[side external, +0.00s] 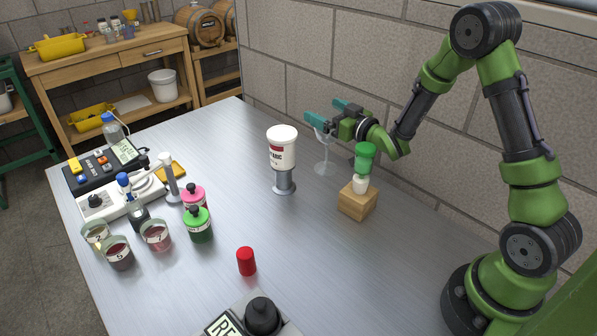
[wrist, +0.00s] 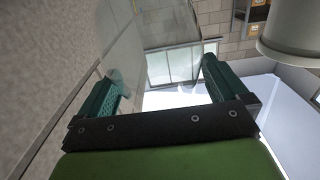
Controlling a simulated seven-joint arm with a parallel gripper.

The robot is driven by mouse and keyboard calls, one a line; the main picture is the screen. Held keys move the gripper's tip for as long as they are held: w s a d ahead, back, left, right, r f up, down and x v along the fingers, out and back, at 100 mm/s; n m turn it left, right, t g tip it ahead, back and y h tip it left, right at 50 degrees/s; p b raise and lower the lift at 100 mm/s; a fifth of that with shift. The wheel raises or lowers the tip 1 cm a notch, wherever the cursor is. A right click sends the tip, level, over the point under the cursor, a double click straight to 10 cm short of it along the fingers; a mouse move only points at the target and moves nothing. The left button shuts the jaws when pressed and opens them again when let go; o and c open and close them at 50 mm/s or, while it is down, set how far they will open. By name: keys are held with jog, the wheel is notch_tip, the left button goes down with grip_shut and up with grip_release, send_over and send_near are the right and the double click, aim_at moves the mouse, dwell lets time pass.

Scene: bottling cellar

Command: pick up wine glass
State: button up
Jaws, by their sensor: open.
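The wine glass (side external: 323,152) is clear and stands upright on the metal table near the back wall in the side view. My gripper (side external: 329,111) is open, with its teal fingers at the height of the glass's rim and upper bowl. The near finger overlaps the rim in this view; I cannot tell whether it touches. In the wrist view my gripper (wrist: 157,88) shows its two fingers wide apart with nothing clearly gripped. A faint transparent curved shape lies by the left finger there; I cannot tell surely that it is the glass.
A white labelled jar (side external: 282,148) on a grey stand is left of the glass. A green-topped stopper (side external: 365,158) on a wooden block (side external: 357,200) stands in front right. The wall (side external: 300,60) is close behind.

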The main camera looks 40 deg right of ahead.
jog(key=shift+w, duration=0.6)
jog(key=c, duration=1.4)
jog(key=shift+r, duration=0.1)
